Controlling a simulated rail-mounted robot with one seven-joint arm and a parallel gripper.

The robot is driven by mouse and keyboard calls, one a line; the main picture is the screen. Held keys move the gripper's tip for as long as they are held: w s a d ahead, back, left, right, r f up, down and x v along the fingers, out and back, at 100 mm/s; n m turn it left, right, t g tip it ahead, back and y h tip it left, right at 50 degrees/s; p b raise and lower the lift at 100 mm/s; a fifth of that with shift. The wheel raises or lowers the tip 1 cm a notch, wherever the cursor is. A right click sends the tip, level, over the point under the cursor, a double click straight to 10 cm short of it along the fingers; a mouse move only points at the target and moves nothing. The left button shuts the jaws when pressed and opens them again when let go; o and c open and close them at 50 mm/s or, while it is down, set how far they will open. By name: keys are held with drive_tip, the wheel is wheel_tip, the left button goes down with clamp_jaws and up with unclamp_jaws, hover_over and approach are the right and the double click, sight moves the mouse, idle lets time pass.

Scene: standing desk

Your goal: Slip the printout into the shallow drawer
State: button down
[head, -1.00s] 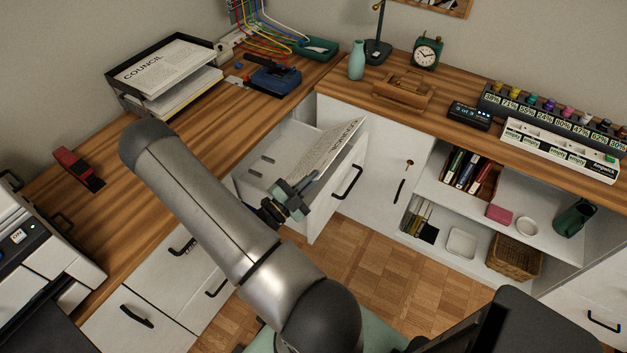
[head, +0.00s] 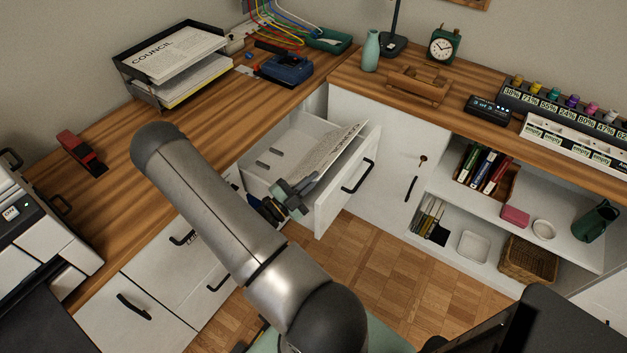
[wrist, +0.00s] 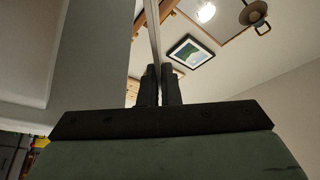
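The printout (head: 325,153) is a white printed sheet, slanted over the open drawer, with its upper right end near the top edge of the drawer front. The shallow drawer (head: 327,212) is white with a black handle and is pulled out from under the desk corner. My gripper (head: 297,192) is at the drawer's near side, at the sheet's lower left end. In the wrist view, my gripper's two dark fingers (wrist: 158,86) are close together on the sheet, which shows edge-on as a thin pale strip (wrist: 153,38). The head view does not show the sheet's lower edge clearly.
Small grey pieces (head: 269,157) lie in the drawer's left part. A paper tray (head: 150,93) with other sheets stands on the desk at the back left. A white cabinet door (head: 385,150) and open shelves (head: 490,205) are to the right of the drawer.

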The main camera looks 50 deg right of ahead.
wheel_tip(320, 180, down, 5)
drive_tip(key=w+b, duration=0.2)
drive_tip(key=b, duration=0.1)
drive_tip(key=shift+w+a+f, duration=0.2)
drive_tip(key=shift+w, duration=0.15)
idle(0.3)
drive_tip(key=c, duration=1.6)
unclamp_jaws()
drive_tip(key=shift+o, duration=0.2)
drive_tip(key=shift+f+b, duration=0.15)
drive_tip(key=shift+b, duration=0.15)
drive_tip(key=shift+a+f, duration=0.1)
drive_tip(key=shift+a, duration=0.1)
drive_tip(key=b+v, duration=0.1)
drive_tip(key=v, duration=1.5)
drive_tip(key=shift+w+a, duration=0.2)
drive_tip(key=shift+a, duration=0.25)
